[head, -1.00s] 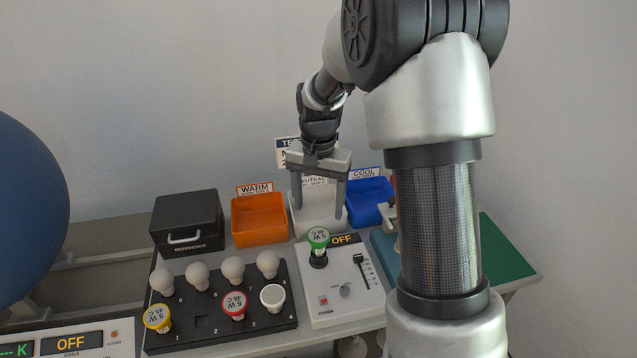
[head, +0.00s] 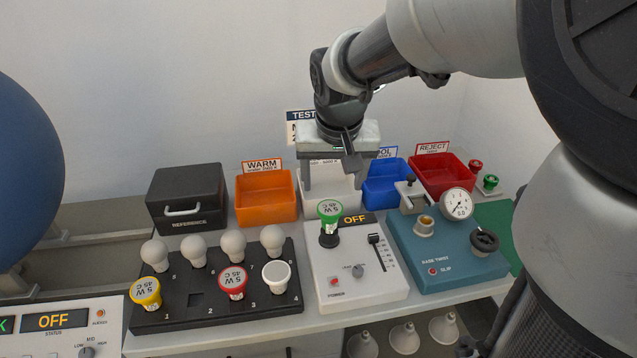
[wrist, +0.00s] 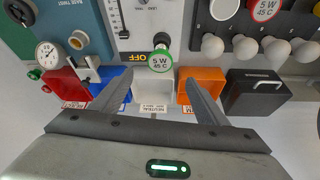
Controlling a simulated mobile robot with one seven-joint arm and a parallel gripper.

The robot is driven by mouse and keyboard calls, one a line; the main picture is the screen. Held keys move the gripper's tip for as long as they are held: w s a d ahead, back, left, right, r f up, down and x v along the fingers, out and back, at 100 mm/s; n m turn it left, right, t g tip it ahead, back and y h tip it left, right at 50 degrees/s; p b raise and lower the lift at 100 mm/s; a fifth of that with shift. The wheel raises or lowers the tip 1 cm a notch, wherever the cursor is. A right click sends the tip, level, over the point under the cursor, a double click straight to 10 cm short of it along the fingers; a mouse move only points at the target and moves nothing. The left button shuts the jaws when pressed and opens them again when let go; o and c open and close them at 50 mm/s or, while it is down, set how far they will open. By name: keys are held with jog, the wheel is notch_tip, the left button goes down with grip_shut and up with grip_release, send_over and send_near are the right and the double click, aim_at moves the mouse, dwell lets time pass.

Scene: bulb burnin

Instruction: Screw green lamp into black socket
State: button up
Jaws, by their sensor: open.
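The green lamp (head: 330,211) has a green rim and a white face marked 5 W 45 C. It stands in the black socket (head: 329,238) on the white control box, base down; I cannot tell how far it is screwed in. It also shows in the wrist view (wrist: 159,61). My gripper (head: 335,188) is open and empty, behind and above the lamp, over the white neutral bin. In the wrist view its two fingers (wrist: 158,85) are spread wide, with the lamp beyond them and not between them.
A black lamp rack (head: 205,309) holds several lamps at front left. The orange bin (head: 266,195), blue bin (head: 385,187) and red bin (head: 437,172) stand along the back. A black reference box (head: 187,199) is left. The teal gauge unit (head: 450,263) is right of the control box.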

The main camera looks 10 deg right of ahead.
aim_at(329, 216)
jog(key=b+x, duration=0.3)
jog(key=x, duration=1.4)
jog(key=shift+w+f, duration=0.1)
jog(key=shift+f, duration=0.05)
